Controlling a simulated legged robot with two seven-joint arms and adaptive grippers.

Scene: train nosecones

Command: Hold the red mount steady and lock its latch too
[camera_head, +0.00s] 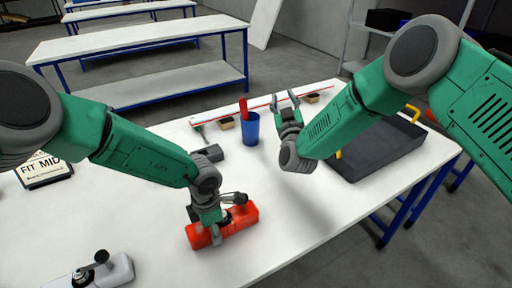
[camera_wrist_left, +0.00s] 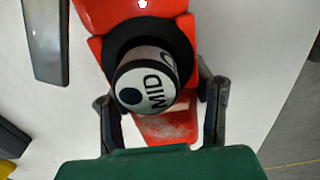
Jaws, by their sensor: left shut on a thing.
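The red mount (camera_head: 240,218) lies on the white table, front centre. My left gripper (camera_head: 205,232) reaches down from above and is shut on the mount's left part. In the left wrist view its two fingers (camera_wrist_left: 160,125) straddle the red body (camera_wrist_left: 165,130). A round piece with a black collar and a pale face marked MID (camera_wrist_left: 150,85) sits on the mount. A dark part (camera_head: 235,198) shows on top of the mount; whether it is the latch, and its state, I cannot tell. My right gripper (camera_head: 284,101) is open and empty, fingers pointing away, right of the blue cup.
A white mount (camera_head: 118,270) with a black lever stands front left. A FIT MID sign (camera_head: 43,170) is at the left. A grey block (camera_head: 208,153), a blue cup (camera_head: 250,130) and a dark tray (camera_head: 375,152) with yellow handles stand farther back. Table right of the red mount is clear.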

